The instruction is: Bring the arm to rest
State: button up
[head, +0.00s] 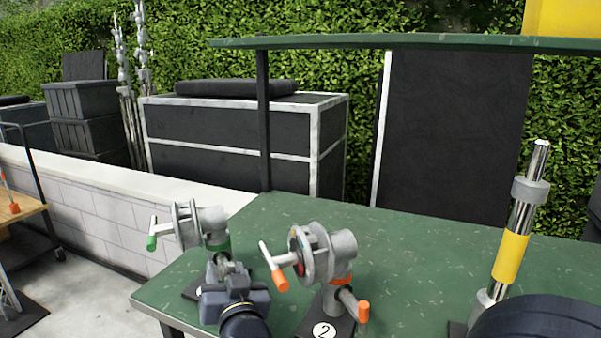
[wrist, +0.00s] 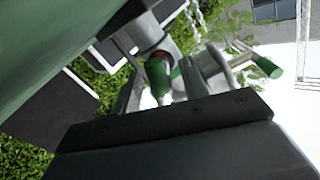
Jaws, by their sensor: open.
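My gripper (head: 226,270) is low in the head view, in front of a grey clamp head with green-tipped handles (head: 205,228) on the green table (head: 420,270). Its dark body hides part of that clamp's base. In the wrist view my gripper (wrist: 170,92) is open, with its fingers beyond the dark bar. The green-tipped clamp (wrist: 265,67) shows close beyond and between them. I cannot tell whether the fingers touch it.
A second clamp with orange handles (head: 318,252) stands on a base marked 2 just to the right. A chrome post with a yellow band (head: 510,256) stands at the right. A green upper shelf (head: 420,42) overhangs the table. The table's middle is clear.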

jog(key=m+b, duration=0.2)
jog(key=m, duration=0.2)
jog(key=shift+f+m, duration=0.1)
jog(key=shift+m, duration=0.3)
jog(key=m+b, duration=0.3)
jog(key=m, duration=0.2)
jog(key=shift+m, duration=0.3)
jog(key=shift+m+b, duration=0.45)
jog(key=shift+m, duration=0.05)
jog(key=shift+s+r, duration=0.1)
jog(key=shift+r, duration=0.1)
